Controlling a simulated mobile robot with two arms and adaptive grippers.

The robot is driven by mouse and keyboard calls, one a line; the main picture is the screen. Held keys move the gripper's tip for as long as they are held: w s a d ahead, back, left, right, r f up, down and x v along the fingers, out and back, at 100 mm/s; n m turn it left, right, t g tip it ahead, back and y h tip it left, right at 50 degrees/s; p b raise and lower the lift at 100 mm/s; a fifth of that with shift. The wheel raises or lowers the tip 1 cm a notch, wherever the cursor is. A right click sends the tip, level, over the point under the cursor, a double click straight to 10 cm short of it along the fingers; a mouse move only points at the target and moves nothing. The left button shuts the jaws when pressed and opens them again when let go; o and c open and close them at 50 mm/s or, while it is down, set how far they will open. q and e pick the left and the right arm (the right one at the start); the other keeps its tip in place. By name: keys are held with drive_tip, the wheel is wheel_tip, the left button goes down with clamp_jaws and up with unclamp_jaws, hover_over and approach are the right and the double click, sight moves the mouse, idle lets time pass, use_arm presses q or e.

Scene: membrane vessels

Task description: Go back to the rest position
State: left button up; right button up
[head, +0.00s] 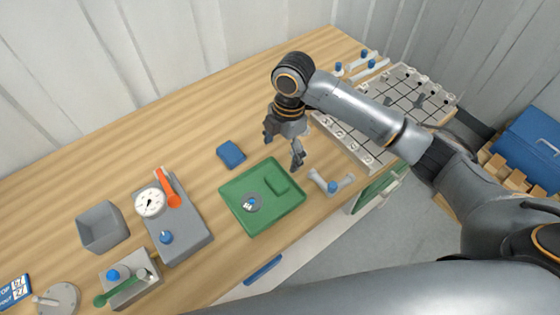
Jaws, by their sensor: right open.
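My right gripper (284,150) is open and empty, with its fingers pointing down. My right arm reaches in from the right edge and passes over part of the grid plate. My left gripper does not show.
The green tray holds a small round part (252,203) and a green block (277,180). A grey unit with a dial (150,203) and orange handle (167,187), and a grey bin (101,228), stand left. A grid plate (398,103) lies at right. The upper left table is clear.

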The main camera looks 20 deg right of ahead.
drive_tip(key=shift+d+r, duration=0.1)
drive_tip(key=shift+r, duration=0.15)
idle(0.3)
